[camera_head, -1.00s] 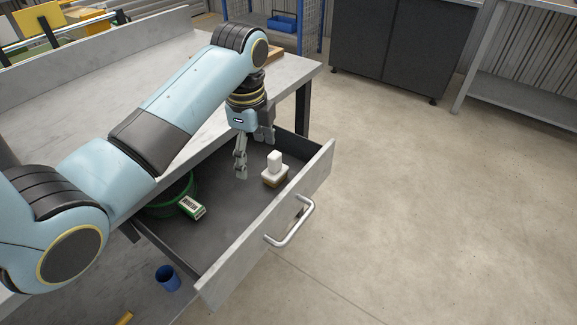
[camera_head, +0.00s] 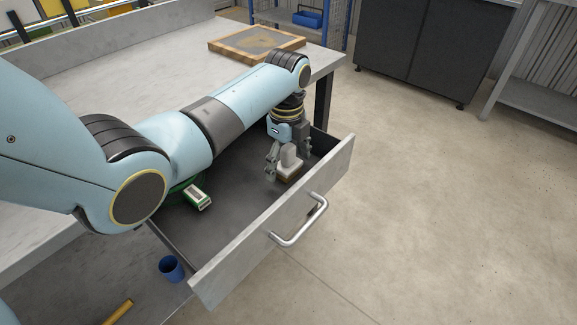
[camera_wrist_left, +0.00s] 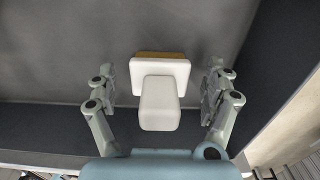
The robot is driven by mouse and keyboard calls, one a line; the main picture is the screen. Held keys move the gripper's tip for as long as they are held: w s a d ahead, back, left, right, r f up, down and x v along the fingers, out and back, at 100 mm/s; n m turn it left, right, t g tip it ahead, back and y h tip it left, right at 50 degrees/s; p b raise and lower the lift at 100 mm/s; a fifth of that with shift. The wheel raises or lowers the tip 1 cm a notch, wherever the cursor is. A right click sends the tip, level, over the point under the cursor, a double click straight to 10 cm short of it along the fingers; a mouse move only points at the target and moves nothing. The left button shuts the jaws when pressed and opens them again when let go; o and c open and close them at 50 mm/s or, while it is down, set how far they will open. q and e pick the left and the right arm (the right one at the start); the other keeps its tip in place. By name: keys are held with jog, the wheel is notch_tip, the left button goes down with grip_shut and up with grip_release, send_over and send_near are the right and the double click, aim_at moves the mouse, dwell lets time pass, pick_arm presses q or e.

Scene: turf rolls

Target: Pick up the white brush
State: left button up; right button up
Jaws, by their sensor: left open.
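The white brush (camera_head: 290,158) stands in the open drawer (camera_head: 240,232), near its far right end. It has a white block grip on a wider white plate, with a tan-brown layer underneath. My left gripper (camera_head: 288,165) is open and lowered into the drawer, one finger on each side of the brush. In the left wrist view the brush (camera_wrist_left: 159,98) sits between the spread fingers of my left gripper (camera_wrist_left: 160,90), with a gap on both sides. My right gripper is not in view.
A wood-framed panel (camera_head: 256,43) lies on the bench. A blue cup (camera_head: 171,268) is below left.

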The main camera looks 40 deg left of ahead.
pick_arm(q)
jog(key=shift+f, duration=0.25)
jog(key=c, duration=1.3)
jog(key=shift+r, duration=0.15)
notch_tip(320, 180, up, 10)
jog(key=shift+f+p, duration=0.1)
jog(key=shift+p, duration=1.05)
jog(key=o, duration=0.6)
jog(key=c, duration=0.4)
jog(key=shift+c, duration=0.2)
jog(key=shift+w, duration=0.1)
